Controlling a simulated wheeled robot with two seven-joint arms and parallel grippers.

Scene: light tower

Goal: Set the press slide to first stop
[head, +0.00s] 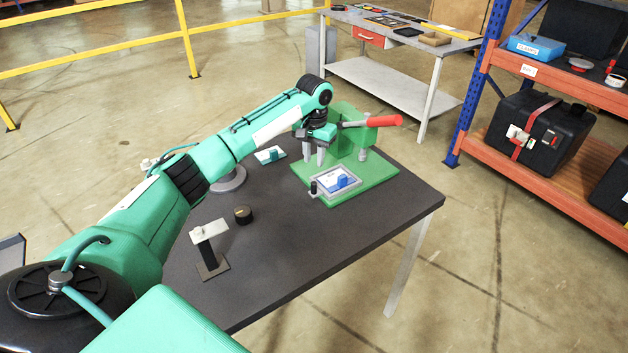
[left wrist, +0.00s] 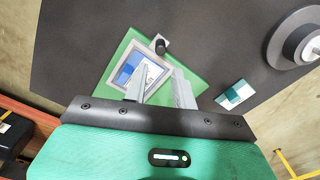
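The green press (head: 372,172) stands at the far right of the dark table. Its red-handled lever (head: 384,121) points right. The press slide (head: 318,190) is a grey-framed tray at the front of the press base, with a blue block on a pale plate and a black knob (head: 313,187) at its left corner. The slide (left wrist: 122,78) and the knob (left wrist: 160,44) also show in the left wrist view. My left gripper (head: 314,160) hangs fingers-down above the base, just behind the slide. Its fingers (left wrist: 162,80) are apart with nothing clearly gripped. My right gripper is out of view.
On the table are a teal-and-white block (head: 270,155), a grey round base (head: 231,180), a black puck (head: 243,215) and a small stand (head: 212,258). The table's front right is clear. A shelf (head: 545,110) and a workbench (head: 395,75) stand beyond.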

